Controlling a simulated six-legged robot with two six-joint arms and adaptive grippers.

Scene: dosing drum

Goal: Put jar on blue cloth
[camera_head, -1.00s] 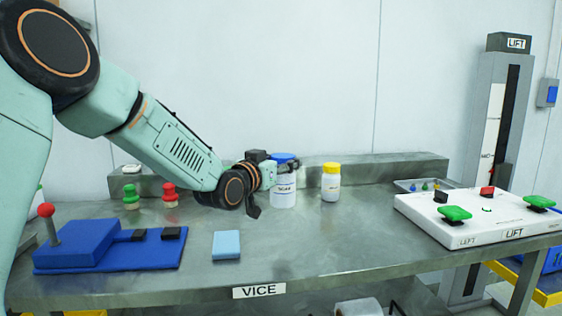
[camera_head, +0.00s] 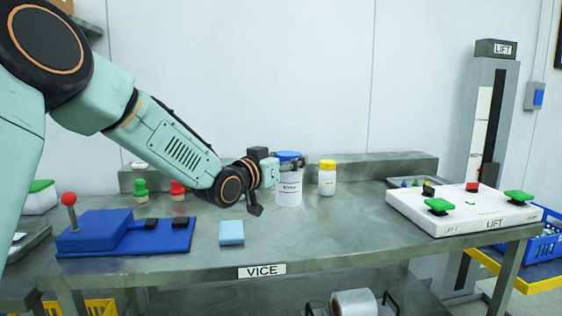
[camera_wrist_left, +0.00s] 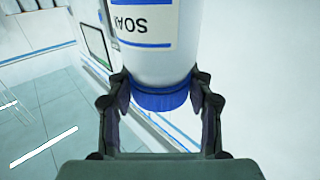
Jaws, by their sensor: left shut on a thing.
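A white jar with a blue lid (camera_head: 289,188) is at the back middle of the steel bench. In the left wrist view, the jar (camera_wrist_left: 152,50) fills the upper middle, its label upside down and its blue lid between the fingers. My left gripper (camera_head: 290,165) is shut on this jar near the lid; in the wrist view its fingers (camera_wrist_left: 160,98) press both sides. I cannot tell whether the jar's base touches the bench. A small light-blue folded cloth (camera_head: 231,233) lies flat near the bench's front edge, left of the jar. My right gripper is not in view.
A white bottle with a yellow lid (camera_head: 327,179) stands close right of the jar. A blue vice fixture (camera_head: 90,238) with a red knob is left of the cloth. Red and green pieces (camera_head: 141,190) stand behind. A white lift panel (camera_head: 460,212) is right. The centre bench is clear.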

